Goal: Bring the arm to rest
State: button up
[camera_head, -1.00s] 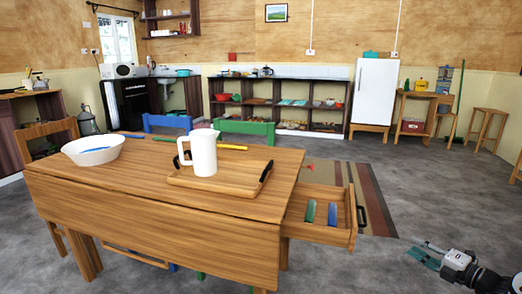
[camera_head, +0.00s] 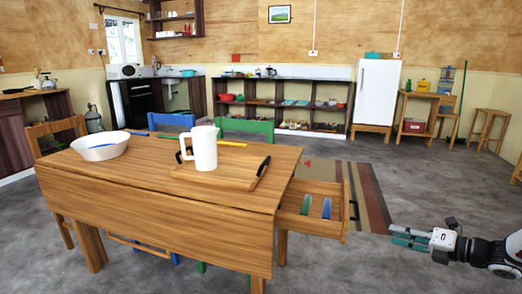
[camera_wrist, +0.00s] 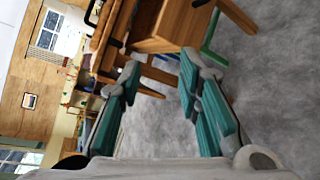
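My gripper (camera_head: 409,237) is at the lower right of the head view, out over the floor to the right of the table. In the wrist view my gripper (camera_wrist: 160,100) has its two teal-padded fingers spread apart with nothing between them. The wooden table (camera_head: 150,195) stands to its left. The table's open drawer (camera_head: 312,223) is the nearest part, and a gap of floor lies between the drawer and the fingers.
The drawer holds a green item (camera_head: 306,204) and a blue item (camera_head: 327,207). A white pitcher (camera_head: 205,148) stands on a wooden tray (camera_head: 240,182), with a white bowl (camera_head: 100,147) to the left. A striped rug (camera_head: 368,190) lies behind the drawer. Grey floor is clear around my gripper.

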jog(key=s+a+r+n+g+y, duration=0.1)
jog(key=s+a+r+n+g, duration=0.25)
jog(key=a+n, duration=0.2)
jog(key=s+a+r+n+g, duration=0.2)
jog(key=a+r+n, duration=0.3)
jog(key=a, duration=0.2)
jog(key=s+a+r+n+g+h, duration=0.3)
jog(key=s+a+r+n+g, duration=0.3)
jog(key=s+a+n, duration=0.6)
jog(key=s+d+r+n+h, duration=0.1)
jog(key=s+n+h, duration=0.3)
jog(key=s+n, duration=0.75)
jog(key=s+d+r+n+h, duration=0.15)
jog(key=s+n+h, duration=0.35)
jog(key=s, duration=1.1)
notch_tip(320, 180, up, 27)
jog(key=t+p, duration=0.4)
jog(key=p, duration=2.2)
jog(key=shift+w+d+n+y, duration=0.2)
jog(key=shift+d+n+y, duration=0.1)
jog(key=shift+d+y, duration=0.1)
